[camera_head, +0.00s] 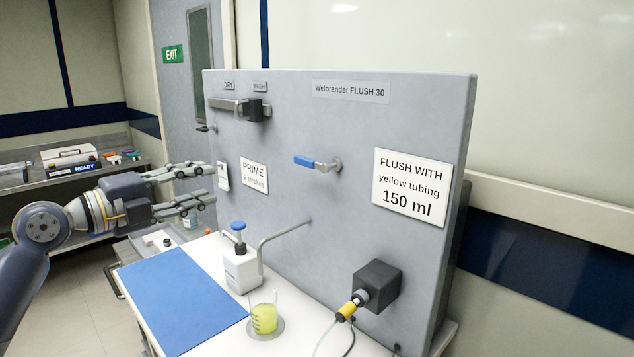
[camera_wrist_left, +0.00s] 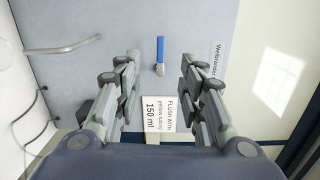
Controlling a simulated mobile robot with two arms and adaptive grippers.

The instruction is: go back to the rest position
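My left gripper (camera_head: 190,186) reaches in from the left, in front of the grey panel's left part. Its fingers are apart with nothing between them; the left wrist view also shows the open left gripper (camera_wrist_left: 161,85). Through the gap I see a blue-handled valve (camera_wrist_left: 160,55) and the flush sign (camera_wrist_left: 162,115) on the panel. The fingers look clear of both. In the head view the blue handle (camera_head: 305,162) lies horizontal, pointing left. My right gripper does not show.
The grey panel (camera_head: 290,130) stands behind a white counter with a blue mat (camera_head: 180,298), a white pump bottle (camera_head: 241,268) and a beaker of yellow liquid (camera_head: 264,317). A black block (camera_head: 377,285) with a yellow connector (camera_head: 347,310) juts out. A shelf (camera_head: 95,175) stands at left.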

